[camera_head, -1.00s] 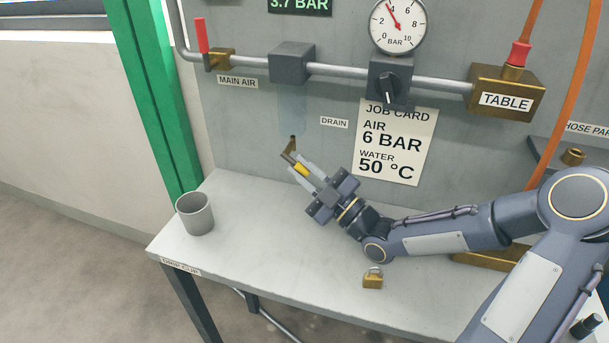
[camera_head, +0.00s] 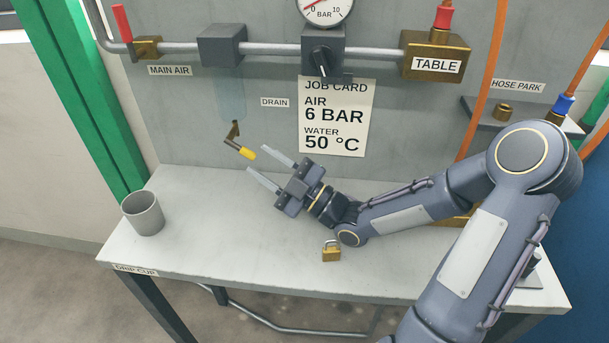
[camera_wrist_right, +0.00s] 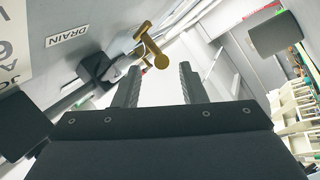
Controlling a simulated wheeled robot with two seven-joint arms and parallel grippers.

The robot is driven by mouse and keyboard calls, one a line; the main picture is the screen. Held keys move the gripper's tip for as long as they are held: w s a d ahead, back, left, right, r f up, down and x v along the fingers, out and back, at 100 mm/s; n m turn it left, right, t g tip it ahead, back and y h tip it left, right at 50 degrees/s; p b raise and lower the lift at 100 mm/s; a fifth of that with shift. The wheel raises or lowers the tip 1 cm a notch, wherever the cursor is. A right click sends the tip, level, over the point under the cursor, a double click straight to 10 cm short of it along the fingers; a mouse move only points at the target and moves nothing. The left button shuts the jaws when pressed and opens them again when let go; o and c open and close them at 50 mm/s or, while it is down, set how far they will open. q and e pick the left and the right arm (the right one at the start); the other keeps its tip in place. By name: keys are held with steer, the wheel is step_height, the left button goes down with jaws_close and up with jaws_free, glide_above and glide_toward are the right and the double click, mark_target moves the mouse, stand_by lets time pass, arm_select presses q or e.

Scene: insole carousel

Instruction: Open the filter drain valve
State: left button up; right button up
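The drain valve (camera_head: 233,132) is a small brass fitting under the translucent filter bowl (camera_head: 231,98), left of the DRAIN label (camera_head: 274,102). Its lever (camera_head: 239,149) has a yellow tip and slants down to the right. In the right wrist view the brass valve (camera_wrist_right: 151,48) shows just beyond the fingertips. My right gripper (camera_head: 256,158) is open, its fingers spread with nothing held. Its fingertips are close to the yellow tip; I cannot tell whether they touch it. My left gripper is not in view.
A grey cup (camera_head: 143,214) stands at the bench's left end. A brass padlock (camera_head: 331,251) lies below my right wrist. The red-handled main air valve (camera_head: 122,24), a regulator (camera_head: 323,50) and the TABLE block (camera_head: 436,55) are above. The bench's left middle is clear.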

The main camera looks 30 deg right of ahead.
steer(key=s+d, duration=0.6)
steer(key=s, duration=0.2)
steer(key=shift+s+d+p, duration=0.25)
steer(key=shift+s+p, duration=0.05)
steer(key=shift+s, duration=0.1)
steer(key=shift+r, duration=0.1)
